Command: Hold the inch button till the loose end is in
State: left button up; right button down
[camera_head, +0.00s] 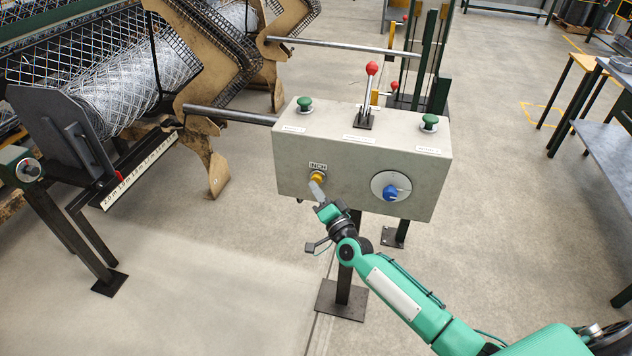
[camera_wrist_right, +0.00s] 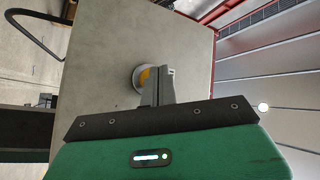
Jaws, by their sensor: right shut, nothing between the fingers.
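The yellow inch button (camera_head: 318,177) sits under an INCH label on the front of the grey control box (camera_head: 430,180). My right gripper (camera_head: 316,189) is shut and empty, its fingertips at the button's lower edge in the head view. In the right wrist view the fingertips (camera_wrist_right: 158,88) overlap part of the yellow button (camera_wrist_right: 143,78) in its round collar. I cannot tell whether it is pressed in. The roll of chainlink mesh (camera_head: 155,75) lies in the machine at upper left. I cannot make out its loose end. My left gripper is out of view.
A blue knob (camera_head: 391,192) is right of the button. Two green buttons (camera_head: 304,103) (camera_head: 429,122) and a red-topped lever (camera_head: 371,70) stand on the box. A length scale (camera_head: 140,172) runs below the roll. A workbench (camera_head: 608,140) stands at right. Floor in front is clear.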

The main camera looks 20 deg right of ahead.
jog(key=shift+w+d+b, duration=0.3)
jog(key=shift+w+d, duration=0.05)
jog(key=shift+w, duration=0.05)
dwell(1.8)
jog(key=shift+s+a, duration=0.1)
jog(key=shift+s, duration=0.05)
dwell(1.7)
jog(key=s+a+p, duration=0.3)
jog(key=s+a, duration=0.1)
jog(key=s, duration=0.1)
dwell(1.0)
jog(key=shift+s+d, duration=0.1)
